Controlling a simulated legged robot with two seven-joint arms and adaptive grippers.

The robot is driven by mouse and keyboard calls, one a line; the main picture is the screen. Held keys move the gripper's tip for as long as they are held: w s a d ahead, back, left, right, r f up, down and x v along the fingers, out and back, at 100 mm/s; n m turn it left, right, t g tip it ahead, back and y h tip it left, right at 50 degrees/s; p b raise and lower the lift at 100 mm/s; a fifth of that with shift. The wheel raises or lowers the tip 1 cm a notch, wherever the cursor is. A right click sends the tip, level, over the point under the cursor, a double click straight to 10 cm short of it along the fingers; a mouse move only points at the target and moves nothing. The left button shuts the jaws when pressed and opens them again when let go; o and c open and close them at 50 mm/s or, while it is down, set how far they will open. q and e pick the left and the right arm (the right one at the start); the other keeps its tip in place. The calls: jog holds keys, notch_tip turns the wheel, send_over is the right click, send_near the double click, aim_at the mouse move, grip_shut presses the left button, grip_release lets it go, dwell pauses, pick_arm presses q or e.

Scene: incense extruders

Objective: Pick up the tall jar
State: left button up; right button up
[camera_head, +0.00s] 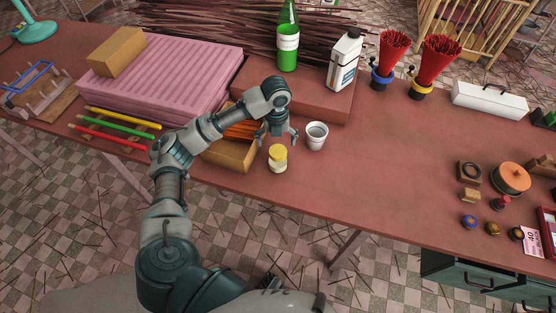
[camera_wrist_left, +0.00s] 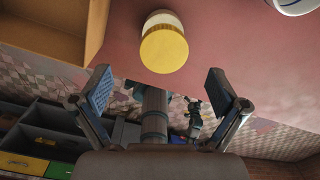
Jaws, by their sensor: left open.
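A small jar with a yellow lid and a pale body (camera_head: 278,158) stands upright near the front edge of the red table. It is the only lidded jar I make out, and its lid shows at the top middle of the left wrist view (camera_wrist_left: 163,48). My left gripper (camera_head: 279,135) is open and empty, just behind the jar in the head view. In the left wrist view its two fingers (camera_wrist_left: 160,92) are spread wide, with the jar beyond the tips and between their lines. The jar looks apart from both fingers. My right gripper is not in view.
A white cup (camera_head: 317,136) stands close to the right of the jar. An open box of orange sticks (camera_head: 228,155) is close on the left. A raised block (camera_head: 318,100) behind holds a green bottle (camera_head: 288,40) and a white bottle (camera_head: 343,62).

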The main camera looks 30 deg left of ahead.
aim_at(278, 151)
pick_arm(q)
jog(key=f, duration=0.4)
jog(key=shift+w+d, duration=0.15)
jog(key=shift+w, duration=0.15)
jog(key=shift+s+f+b, duration=0.2)
jog(key=shift+f+b, duration=0.1)
jog(key=shift+f, duration=0.4)
notch_tip(278, 151, down, 5)
jog(key=shift+w+f+b, duration=0.1)
jog(key=shift+b, duration=0.25)
jog(key=c, duration=1.4)
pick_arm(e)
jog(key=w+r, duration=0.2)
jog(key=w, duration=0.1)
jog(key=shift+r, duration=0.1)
pick_arm(q)
jog(key=shift+c, duration=0.3)
